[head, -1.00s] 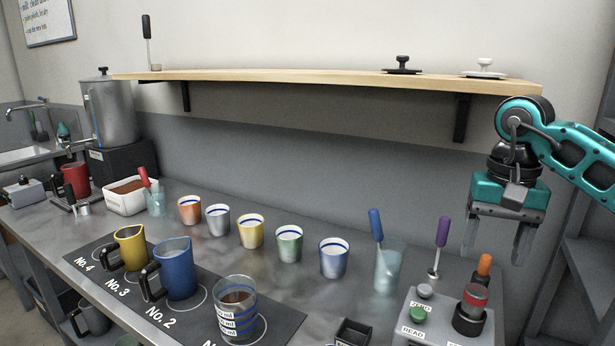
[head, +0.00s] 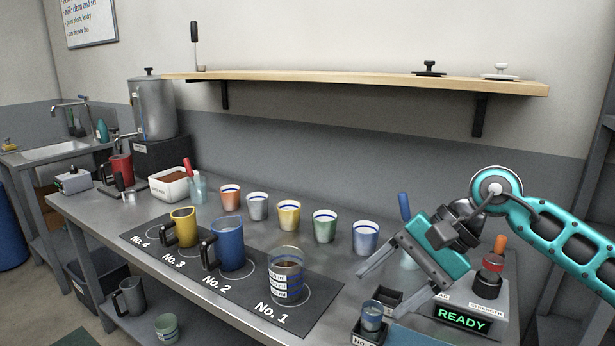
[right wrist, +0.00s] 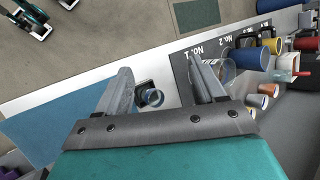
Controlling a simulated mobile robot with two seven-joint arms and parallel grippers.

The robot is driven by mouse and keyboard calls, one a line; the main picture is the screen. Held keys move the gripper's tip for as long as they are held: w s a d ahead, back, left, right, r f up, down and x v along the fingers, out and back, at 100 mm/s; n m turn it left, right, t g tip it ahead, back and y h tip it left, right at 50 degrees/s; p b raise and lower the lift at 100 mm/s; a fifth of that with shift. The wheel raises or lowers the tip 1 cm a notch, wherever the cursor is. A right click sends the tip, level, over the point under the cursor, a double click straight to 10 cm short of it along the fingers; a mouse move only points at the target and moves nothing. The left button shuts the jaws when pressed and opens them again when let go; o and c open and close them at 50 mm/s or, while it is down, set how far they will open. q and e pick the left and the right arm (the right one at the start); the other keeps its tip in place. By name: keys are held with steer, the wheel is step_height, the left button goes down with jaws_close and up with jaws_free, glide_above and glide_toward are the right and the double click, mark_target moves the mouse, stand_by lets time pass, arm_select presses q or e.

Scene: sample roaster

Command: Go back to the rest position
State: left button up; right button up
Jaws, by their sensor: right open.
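My right gripper (head: 380,285) is open and empty, tilted, over the right part of the bench near the READY box (head: 462,319). In the right wrist view its two fingers (right wrist: 160,90) stand wide apart. Below it is a small blue-rimmed vial (head: 372,316) in a dark holder, which shows between the fingers in the right wrist view (right wrist: 152,97); no finger seems to touch it. My left gripper is not in the head view. In the right wrist view, gripper-like parts at the top left over the floor are too small to identify.
On the dark mat (head: 322,311) stand a glass beaker (head: 286,280), a blue jug (head: 231,245) and a yellow jug (head: 184,228). Several striped cups (head: 289,216) line the back of the bench. A blue-handled tool (head: 404,207) stands behind my right gripper. A wooden shelf (head: 350,80) runs above.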

steer(key=s+a+r+m+y, duration=0.3)
steer(key=a+y, duration=0.3)
steer(key=a, duration=0.3)
step_height(320, 180, up, 7)
steer(key=m+t+y, duration=0.6)
steer(key=m+t, duration=0.4)
steer(key=m, duration=0.7)
steer(key=w+d+f+m+t+h, duration=0.2)
steer(key=d+f+m+t+h, duration=0.4)
steer(key=m, duration=0.7)
steer(key=w+d+f+m+t+h, duration=0.2)
steer(key=d+m+t+h, duration=0.2)
steer(key=m+h, duration=0.65)
steer(key=s+d+f+m+g+h, duration=0.3)
steer(key=s+d+f+m+g, duration=0.15)
steer(key=f+m, duration=0.5)
steer(key=s+d+f+m+g, duration=0.2)
steer(key=s+f+m+g, duration=0.4)
steer(key=s, duration=0.5)
steer(key=s+d+f+m+g, duration=0.1)
steer(key=s+f+m+g, duration=0.45)
steer(key=s+f, duration=0.35)
steer(key=w+a+f+n+t+y+p, duration=0.1)
steer(key=w+a+f+t+p, duration=0.2)
steer(key=w+f+t, duration=0.2)
steer(key=shift+w+t, duration=0.8)
steer(key=shift+w, duration=0.05)
